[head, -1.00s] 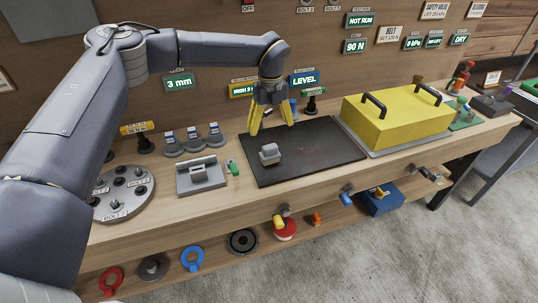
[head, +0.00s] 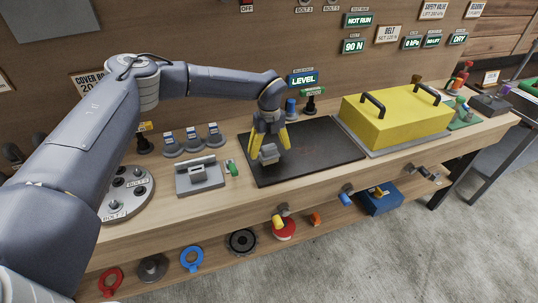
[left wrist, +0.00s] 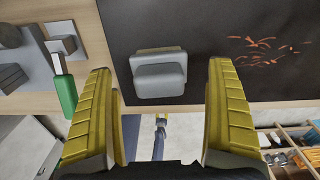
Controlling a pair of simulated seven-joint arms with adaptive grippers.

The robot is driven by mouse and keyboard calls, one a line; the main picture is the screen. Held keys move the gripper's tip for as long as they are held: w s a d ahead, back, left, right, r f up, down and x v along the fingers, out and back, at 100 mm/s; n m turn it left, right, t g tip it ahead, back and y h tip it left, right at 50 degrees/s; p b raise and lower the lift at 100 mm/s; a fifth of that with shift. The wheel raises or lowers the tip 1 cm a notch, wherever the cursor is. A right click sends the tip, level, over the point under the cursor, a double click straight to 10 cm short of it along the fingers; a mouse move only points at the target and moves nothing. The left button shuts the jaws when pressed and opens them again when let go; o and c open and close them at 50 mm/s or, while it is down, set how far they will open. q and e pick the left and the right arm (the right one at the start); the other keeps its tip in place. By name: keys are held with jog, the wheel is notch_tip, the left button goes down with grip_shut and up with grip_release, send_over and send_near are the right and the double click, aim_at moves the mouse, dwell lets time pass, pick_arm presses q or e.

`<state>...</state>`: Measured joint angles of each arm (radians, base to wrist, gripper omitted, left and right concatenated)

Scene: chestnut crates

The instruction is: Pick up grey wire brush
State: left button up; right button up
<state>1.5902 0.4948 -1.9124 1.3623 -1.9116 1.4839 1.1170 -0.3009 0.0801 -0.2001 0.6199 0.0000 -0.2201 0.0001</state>
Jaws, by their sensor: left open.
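A small grey block with rounded edges, which looks like the grey wire brush (head: 269,156), lies on the black mat (head: 325,151) near its left end. No bristles can be made out. In the left wrist view the brush (left wrist: 159,78) shows ahead and between the two yellow fingers. My left gripper (head: 269,150) is open above the brush, with a finger on either side and fingers pointing down. Whether the fingers touch the brush cannot be told in the head view; the wrist view shows gaps on both sides. My right gripper is not in view.
A grey fixture (head: 200,178) and a green-handled tool (head: 232,168) are left of the mat. A yellow cover (head: 400,115) with two black handles stands right. Orange shavings (left wrist: 268,52) lie on the mat. Blue and black knobs (head: 291,108) stand behind it.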

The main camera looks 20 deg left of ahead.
aim_at(269, 154)
pick_arm(q)
notch_tip(269, 154, down, 3)
jog(key=shift+f, duration=0.15)
jog(key=c, duration=1.3)
notch_tip(269, 154, up, 20)
jog(key=shift+r, duration=0.1)
dwell(0.4)
